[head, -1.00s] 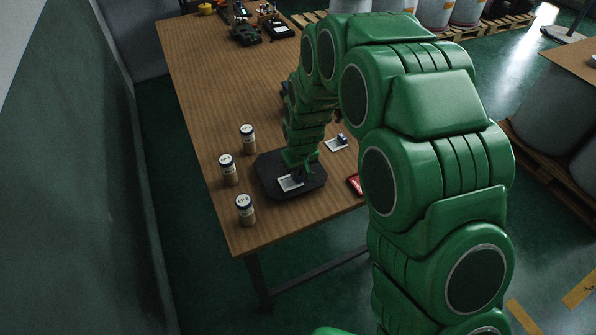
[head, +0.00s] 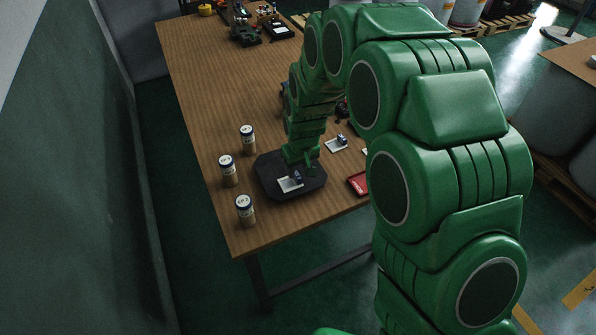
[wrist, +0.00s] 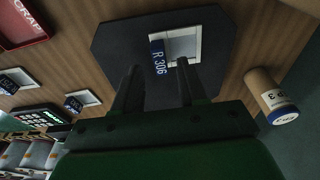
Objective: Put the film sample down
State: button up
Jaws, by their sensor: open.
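The film sample (head: 289,185) is a small pale square piece with a blue tag; it lies on the dark eight-sided plate (head: 264,177) on the wooden table. In the wrist view the film sample (wrist: 182,45) rests flat on the plate (wrist: 112,42), its blue tag (wrist: 158,57) reading R 306. My gripper (wrist: 158,72) is open, its two dark fingers apart near the tag, with nothing held between them. In the head view my gripper (head: 300,165) is just above the plate, beside the sample, its fingers mostly hidden.
Several labelled cans (head: 245,210) stand left of the plate; one can (wrist: 272,96) shows right in the wrist view. A red tray (head: 358,183) and another tagged sample (head: 336,144) lie to the right. A keypad device (wrist: 38,117) shows at lower left. The table's far middle is clear.

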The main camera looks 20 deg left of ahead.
aim_at(300, 185)
notch_tip(300, 185, up, 9)
jog(key=s+d, duration=0.1)
jog(key=s+d+r+m, duration=0.1)
jog(key=s+d+r, duration=0.1)
jog(key=d+r, duration=0.3)
jog(key=s+d+r+m, duration=0.1)
jog(key=s+d+r, duration=0.1)
jog(key=d, duration=0.6)
jog(key=s+d+r+m+g, duration=0.1)
jog(key=s+d+r+m, duration=0.2)
jog(key=s+d, duration=0.7)
jog(key=s+d+r+m+g+h, duration=0.1)
jog(key=s+d+r+m, duration=0.3)
jog(key=s+d, duration=0.7)
jog(key=s+g, duration=0.1)
jog(key=s, duration=0.5)
jog(key=shift+d+r, duration=0.25)
jog(key=shift+o, duration=0.5)
